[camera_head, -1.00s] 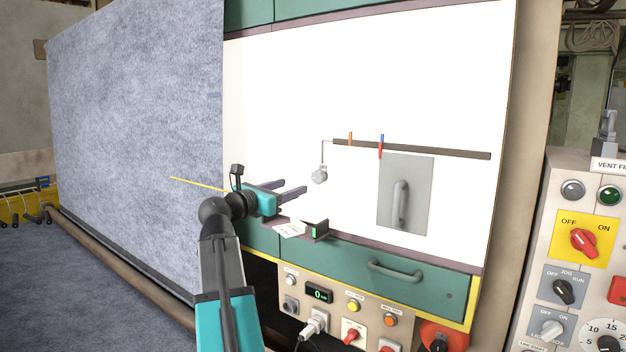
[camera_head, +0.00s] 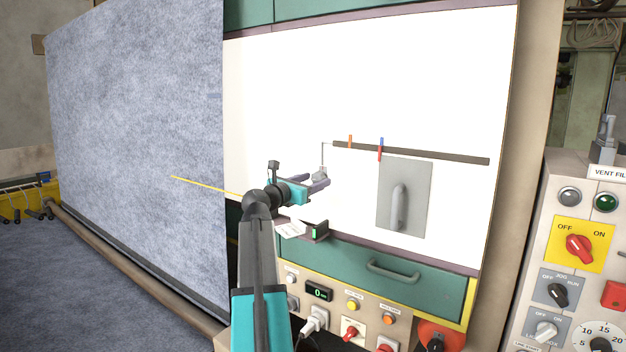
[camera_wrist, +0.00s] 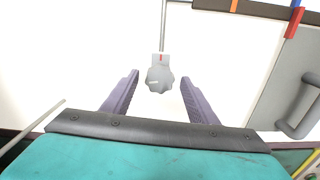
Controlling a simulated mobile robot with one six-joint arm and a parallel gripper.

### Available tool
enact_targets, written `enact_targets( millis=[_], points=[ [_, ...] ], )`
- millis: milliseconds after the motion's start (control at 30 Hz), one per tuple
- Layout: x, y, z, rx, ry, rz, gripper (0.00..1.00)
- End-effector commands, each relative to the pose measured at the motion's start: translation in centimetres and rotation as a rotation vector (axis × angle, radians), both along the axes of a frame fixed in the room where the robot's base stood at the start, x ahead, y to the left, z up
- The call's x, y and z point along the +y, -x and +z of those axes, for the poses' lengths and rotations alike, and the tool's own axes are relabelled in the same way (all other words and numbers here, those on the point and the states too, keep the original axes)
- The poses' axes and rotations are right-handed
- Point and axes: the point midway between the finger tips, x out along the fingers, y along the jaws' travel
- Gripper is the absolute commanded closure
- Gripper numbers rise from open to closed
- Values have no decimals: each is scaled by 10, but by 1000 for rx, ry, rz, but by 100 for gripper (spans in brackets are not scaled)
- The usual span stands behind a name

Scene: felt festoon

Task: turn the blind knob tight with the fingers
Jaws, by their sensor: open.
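The blind knob (camera_wrist: 159,79) is a grey lobed knob with a small red mark above it, at the lower end of a thin rod on the white panel. In the wrist view it sits between and just beyond the two purple fingertips of my gripper (camera_wrist: 160,85), with a gap on each side. In the head view my gripper (camera_head: 322,182) is at the knob (camera_head: 320,173) and partly covers it. My gripper is open and holds nothing. I cannot tell from the pictures whether a finger touches the knob.
A dark rail (camera_head: 420,153) with an orange clip (camera_head: 350,141) and a red-blue clip (camera_head: 380,149) runs above right. A grey plate with a handle (camera_head: 417,185) is to the right. A small ledge with a paper (camera_head: 290,229) lies below my gripper.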

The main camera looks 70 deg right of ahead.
Motion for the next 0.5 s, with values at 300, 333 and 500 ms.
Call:
enact_targets(
  millis=[300,333,500],
  points=[
    [-3,1,0,0,0,1,47],
    [-3,1,0,0,0,1,47],
    [-3,1,0,0,0,1,72]
  ],
)
